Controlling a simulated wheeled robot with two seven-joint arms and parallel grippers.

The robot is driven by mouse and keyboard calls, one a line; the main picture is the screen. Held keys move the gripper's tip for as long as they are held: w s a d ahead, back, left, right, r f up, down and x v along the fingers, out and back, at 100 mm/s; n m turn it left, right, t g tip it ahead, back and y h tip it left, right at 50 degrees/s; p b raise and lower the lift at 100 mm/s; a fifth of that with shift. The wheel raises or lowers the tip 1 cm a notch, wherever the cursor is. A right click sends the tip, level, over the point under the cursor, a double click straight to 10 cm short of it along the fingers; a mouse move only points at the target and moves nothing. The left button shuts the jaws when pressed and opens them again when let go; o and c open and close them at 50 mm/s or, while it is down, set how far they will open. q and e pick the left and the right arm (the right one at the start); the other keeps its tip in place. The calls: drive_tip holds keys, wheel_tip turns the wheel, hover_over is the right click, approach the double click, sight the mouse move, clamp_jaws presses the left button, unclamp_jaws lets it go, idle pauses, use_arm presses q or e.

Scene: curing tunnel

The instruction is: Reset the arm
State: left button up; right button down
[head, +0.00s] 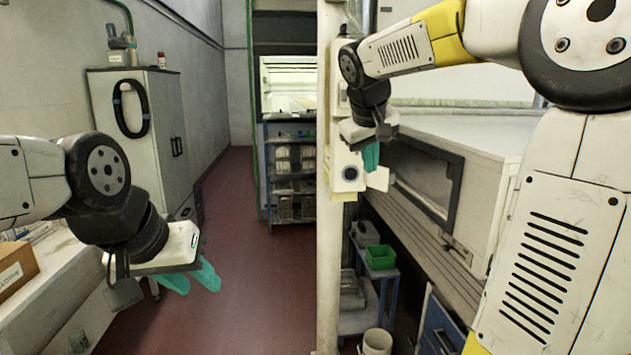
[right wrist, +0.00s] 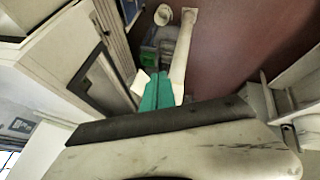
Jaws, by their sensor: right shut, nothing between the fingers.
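My right arm comes in from the right in the head view, raised and stretched forward. My right gripper (head: 371,157) is in front of the white post, its green fingers together and empty. The right wrist view shows the same green fingers (right wrist: 158,93) side by side with nothing between them. My left gripper (head: 193,280) hangs low at the left over the red floor. Its two green fingers are spread slightly apart with nothing seen between them.
A white post (head: 329,220) stands close by my right gripper. The tunnel housing (head: 480,140) with a dark-framed window is to the right. A grey cabinet (head: 165,110) stands at the left, and a cardboard box (head: 14,268) lies on the left bench. The red floor (head: 235,250) between is clear.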

drive_tip(key=s+a+f+m+y, duration=0.1)
drive_tip(key=s+f, duration=0.5)
drive_tip(key=s, duration=0.6)
drive_tip(key=s+a+f+m+y, duration=0.1)
drive_tip(key=s+a+f+y, duration=0.2)
drive_tip(key=s+f, duration=0.3)
drive_tip(key=s, duration=0.5)
drive_tip(key=shift+s+a+m+y, duration=0.3)
drive_tip(key=shift+s+y, duration=0.1)
drive_tip(key=shift+r, duration=0.1)
